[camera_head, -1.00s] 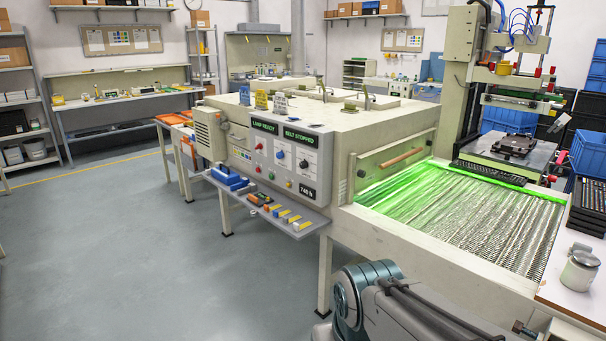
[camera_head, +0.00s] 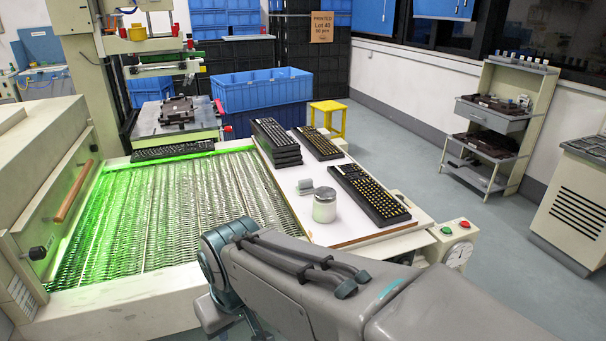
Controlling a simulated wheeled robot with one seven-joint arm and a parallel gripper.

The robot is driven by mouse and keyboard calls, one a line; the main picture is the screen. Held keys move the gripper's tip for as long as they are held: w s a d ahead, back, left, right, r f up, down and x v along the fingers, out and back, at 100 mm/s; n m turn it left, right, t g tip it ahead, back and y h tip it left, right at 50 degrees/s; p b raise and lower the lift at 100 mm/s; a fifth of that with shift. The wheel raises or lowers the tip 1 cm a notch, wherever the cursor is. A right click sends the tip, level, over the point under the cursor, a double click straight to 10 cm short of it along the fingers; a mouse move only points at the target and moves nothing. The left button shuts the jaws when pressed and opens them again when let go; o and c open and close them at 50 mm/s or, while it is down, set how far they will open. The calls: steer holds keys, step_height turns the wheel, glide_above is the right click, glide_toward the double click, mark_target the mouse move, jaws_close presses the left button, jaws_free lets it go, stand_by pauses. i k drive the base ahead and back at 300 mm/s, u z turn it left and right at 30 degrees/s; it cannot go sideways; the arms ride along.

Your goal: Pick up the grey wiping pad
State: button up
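A small grey block (camera_head: 305,186), which looks like the wiping pad, lies on the white table (camera_head: 335,231) just left of and behind a lidded jar (camera_head: 324,206). It is small in the picture, so its exact shape is hard to tell. My arm crosses the bottom of the view, in front of the table. My gripper is out of view, so its distance from the pad cannot be seen.
The green-lit mesh belt (camera_head: 190,205) adjoins the table on the left. A yellow stool (camera_head: 328,118) stands behind. Open floor lies right.

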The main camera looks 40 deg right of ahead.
mark_target(305, 187)
steer(key=z, duration=1.05)
steer(key=i, duration=1.05)
steer(key=z, duration=0.65)
